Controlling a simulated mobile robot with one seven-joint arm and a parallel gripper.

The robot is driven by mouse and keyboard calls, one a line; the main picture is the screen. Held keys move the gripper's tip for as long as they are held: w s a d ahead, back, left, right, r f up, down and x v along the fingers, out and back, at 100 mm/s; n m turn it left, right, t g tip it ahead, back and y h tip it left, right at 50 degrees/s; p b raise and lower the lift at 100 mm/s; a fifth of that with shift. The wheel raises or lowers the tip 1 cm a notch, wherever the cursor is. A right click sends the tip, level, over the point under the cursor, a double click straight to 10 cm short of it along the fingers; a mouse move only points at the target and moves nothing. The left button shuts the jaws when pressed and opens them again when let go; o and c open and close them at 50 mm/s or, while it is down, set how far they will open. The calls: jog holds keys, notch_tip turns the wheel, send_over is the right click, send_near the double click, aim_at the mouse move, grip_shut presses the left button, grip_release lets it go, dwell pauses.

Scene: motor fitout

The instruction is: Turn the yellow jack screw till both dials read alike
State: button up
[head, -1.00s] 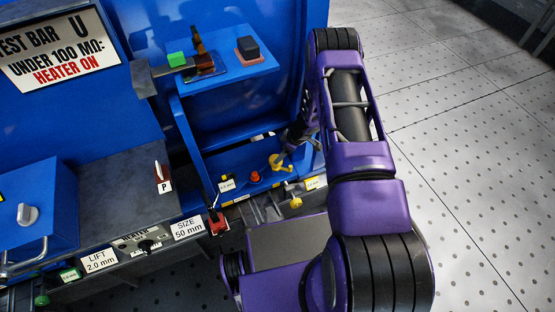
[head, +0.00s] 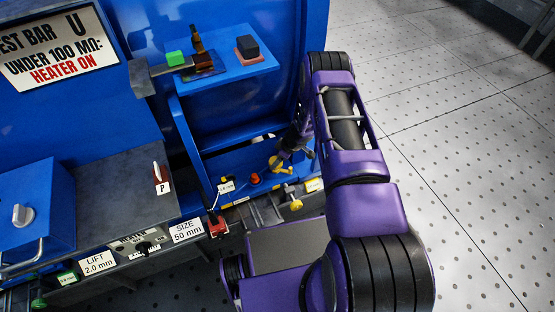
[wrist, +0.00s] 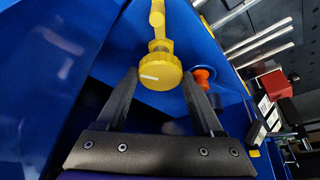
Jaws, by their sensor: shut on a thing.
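The yellow jack screw (head: 284,168) stands on the blue lower shelf, low in the middle of the head view. In the wrist view its round yellow head (wrist: 160,72), with a white mark on it, sits between the two dark fingers. My gripper (wrist: 160,76) is shut on this head, one finger on each side. In the head view my gripper (head: 284,156) comes down on the screw from the upper right and partly covers it. Small white-labelled parts (head: 226,186) and (head: 313,185) sit on either side of the screw; I cannot tell whether they are the dials or read them.
An orange-red knob (head: 255,178) is close to the left of the screw; it also shows beside the right finger in the wrist view (wrist: 203,76). A blue upper shelf (head: 226,74) holds several small blocks. A red part (head: 218,224) is at the front. Open floor (head: 460,170) lies right.

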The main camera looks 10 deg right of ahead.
jog(key=shift+c, duration=1)
jog(key=shift+f+n+b, duration=0.2)
jog(key=shift+n+b, duration=0.1)
jog(key=shift+b, duration=0.1)
jog(key=shift+r+n+b, duration=0.15)
jog(key=shift+n+b, duration=0.2)
jog(key=shift+n, duration=0.15)
jog(key=o, duration=1.1)
notch_tip(320, 180, up, 10)
jog(key=p, duration=0.2)
